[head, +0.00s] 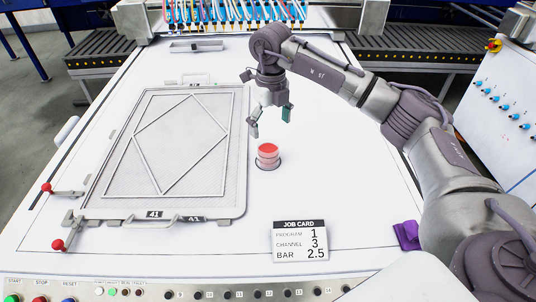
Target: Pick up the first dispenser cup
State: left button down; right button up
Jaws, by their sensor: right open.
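The dispenser cup (267,156), a small cup with a red top, stands upright on a dark round spot on the white table, right of the framed panel. My right gripper (270,125) comes in from the right and hangs above and a little behind the cup, fingers pointing down. Its fingers are apart, with nothing between them, and it does not touch the cup. My left gripper is out of the picture.
A framed panel (166,150) with a diamond outline lies to the left, held by clamps with red knobs. A job card (300,241) stands at the front, near a purple cloth (407,235). A shallow grey tray (196,46) lies at the back. The table right of the cup is clear.

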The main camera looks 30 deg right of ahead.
aim_at(268, 154)
notch_tip(268, 154, down, 5)
jog(key=shift+s+f, duration=0.1)
jog(key=f, duration=0.1)
jog(key=f+p, duration=0.1)
jog(key=f, duration=0.1)
jog(key=f+p, duration=0.1)
jog(key=shift+w+a+f, duration=0.25)
jog(key=shift+f, duration=0.4)
jog(key=shift+c, duration=0.3)
jog(key=c, duration=1.4)
jog(key=shift+r, duration=0.1)
